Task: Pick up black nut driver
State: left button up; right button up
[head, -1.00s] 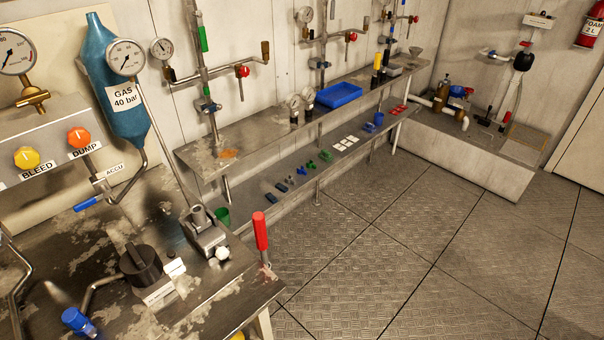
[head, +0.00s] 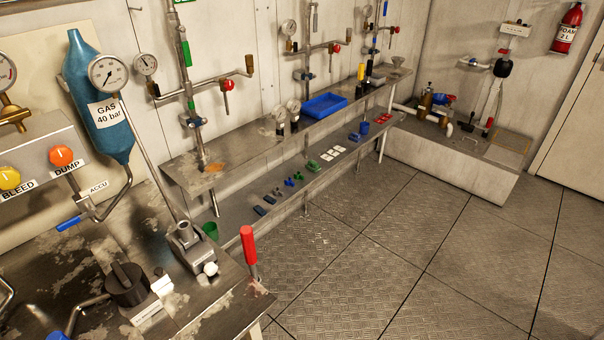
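I cannot make out for certain which thing is the black nut driver. A small upright black-and-yellow thing (head: 361,76) stands on the upper wall shelf, right of the blue tray, too small to identify. Small dark pieces (head: 264,203) lie on the lower shelf, also too small to identify. Neither of my grippers shows in the head view.
The upper shelf (head: 240,150) holds a blue tray (head: 324,105) and gauges. The lower shelf (head: 240,228) holds a green cup (head: 210,230) and small coloured parts. A workbench (head: 75,265) with a red-handled lever (head: 249,245) fills the lower left. The plate floor (head: 400,240) is clear.

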aim_at(369, 62)
jog(key=i+z, duration=0.1)
jog(key=z, duration=0.25)
jog(key=i+l+z, duration=0.1)
jog(key=z, duration=0.2)
jog(key=i+z, duration=0.1)
jog(key=z, duration=0.25)
jog(key=i, duration=2.1)
jog(key=i+l, duration=0.1)
jog(key=i, duration=2)
jog(key=i+u, duration=0.15)
jog(key=u, duration=0.25)
jog(key=i+u, duration=0.1)
jog(key=u, duration=0.3)
jog(key=i+l+u, duration=0.1)
jog(key=u, duration=0.3)
jog(key=i, duration=0.05)
